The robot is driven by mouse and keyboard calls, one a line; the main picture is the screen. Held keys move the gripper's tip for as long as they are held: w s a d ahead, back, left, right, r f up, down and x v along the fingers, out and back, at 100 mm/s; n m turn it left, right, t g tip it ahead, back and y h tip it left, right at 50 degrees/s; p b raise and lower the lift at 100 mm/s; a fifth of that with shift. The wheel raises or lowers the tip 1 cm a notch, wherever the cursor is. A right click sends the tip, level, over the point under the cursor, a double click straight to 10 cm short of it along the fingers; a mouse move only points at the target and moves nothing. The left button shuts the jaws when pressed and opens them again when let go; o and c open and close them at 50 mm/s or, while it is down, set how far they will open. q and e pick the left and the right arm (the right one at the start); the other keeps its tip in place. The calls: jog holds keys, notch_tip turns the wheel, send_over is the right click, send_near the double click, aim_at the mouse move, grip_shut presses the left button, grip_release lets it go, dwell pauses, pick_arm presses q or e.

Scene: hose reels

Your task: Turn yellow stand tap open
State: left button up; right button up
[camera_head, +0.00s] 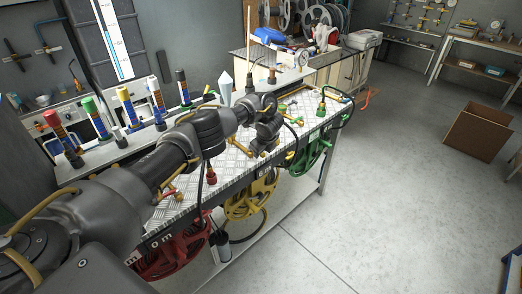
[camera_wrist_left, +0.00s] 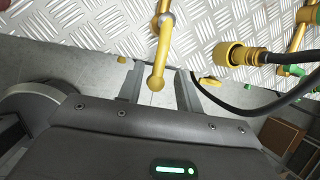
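The yellow stand tap shows in the left wrist view as a yellow lever (camera_wrist_left: 160,50) with a rounded end, reaching over the edge of the tread-plate bench top. My left gripper (camera_wrist_left: 158,92) is open, with one finger on each side of the lever's rounded end. Gaps show between the lever and both fingers, and whether either touches is unclear. In the head view my left gripper (camera_head: 268,142) is above the bench's front edge, over the yellow hose reel (camera_head: 252,196), and my wrist hides most of the tap. My right gripper is not in view.
A yellow hose connector (camera_wrist_left: 240,55) with a black hose lies right of the lever. A red reel (camera_head: 170,256) and a green reel (camera_head: 312,152) hang under the bench edge. The floor in front is clear.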

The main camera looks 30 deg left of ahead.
pick_arm(q)
jog(key=shift+a+r, duration=0.2)
jog(key=p+v, duration=0.4)
jog(key=v, duration=0.6)
jog(key=shift+d+r, duration=0.2)
jog(key=shift+r, duration=0.05)
jog(key=shift+s, duration=0.1)
